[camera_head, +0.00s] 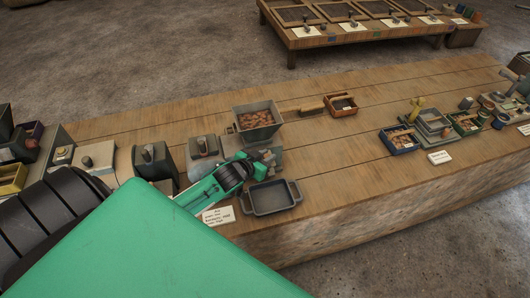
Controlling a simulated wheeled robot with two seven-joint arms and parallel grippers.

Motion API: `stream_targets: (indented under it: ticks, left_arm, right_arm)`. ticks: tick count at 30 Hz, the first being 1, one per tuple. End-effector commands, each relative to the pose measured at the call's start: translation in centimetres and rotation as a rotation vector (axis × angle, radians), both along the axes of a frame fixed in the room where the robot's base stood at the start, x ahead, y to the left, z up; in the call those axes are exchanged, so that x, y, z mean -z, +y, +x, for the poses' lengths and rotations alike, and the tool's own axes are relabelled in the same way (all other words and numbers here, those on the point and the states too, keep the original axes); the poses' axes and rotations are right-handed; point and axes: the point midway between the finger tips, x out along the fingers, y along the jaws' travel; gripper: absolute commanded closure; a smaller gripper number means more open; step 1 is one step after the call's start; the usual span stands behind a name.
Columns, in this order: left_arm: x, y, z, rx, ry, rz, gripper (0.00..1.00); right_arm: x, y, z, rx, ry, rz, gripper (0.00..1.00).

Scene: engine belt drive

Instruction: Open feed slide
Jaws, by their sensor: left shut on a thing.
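A grey hopper (258,118) holding brown pieces stands on the wooden bench, left of the middle. My left gripper (264,158) is just in front of and below the hopper, at the end of my green arm. It is shut on a small part there, at the place of the feed slide; the jaws hide most of that part. How far the slide stands open cannot be told. A dark grey two-handled tray (270,198) sits on the bench in front of the gripper. My right gripper is not in view.
A white label card (217,215) lies left of the tray. Grey machine blocks (155,160) stand to the left. Small bins (400,138) stand farther right, with clear bench between.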

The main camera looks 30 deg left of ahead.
Motion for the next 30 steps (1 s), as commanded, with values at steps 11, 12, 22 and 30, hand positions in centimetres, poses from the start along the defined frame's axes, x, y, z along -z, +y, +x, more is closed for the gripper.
stream_targets:
  ticks: [11,12,22,30]
  left_arm:
    - [0.0,0.0,0.1,0.0,-0.001,0.001,0.57]
    - [0.0,0.0,0.1,0.0,-0.001,0.001,0.57]
    - [-0.6,0.2,-1.9,0.001,0.0,0.001,0.57]
    - [-2.3,0.5,-6.1,0.001,0.0,0.001,0.57]
  right_arm:
    - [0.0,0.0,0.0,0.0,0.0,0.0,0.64]
    - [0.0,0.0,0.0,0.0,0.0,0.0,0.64]
    - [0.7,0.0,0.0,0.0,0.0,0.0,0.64]
    - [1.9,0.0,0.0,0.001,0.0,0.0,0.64]
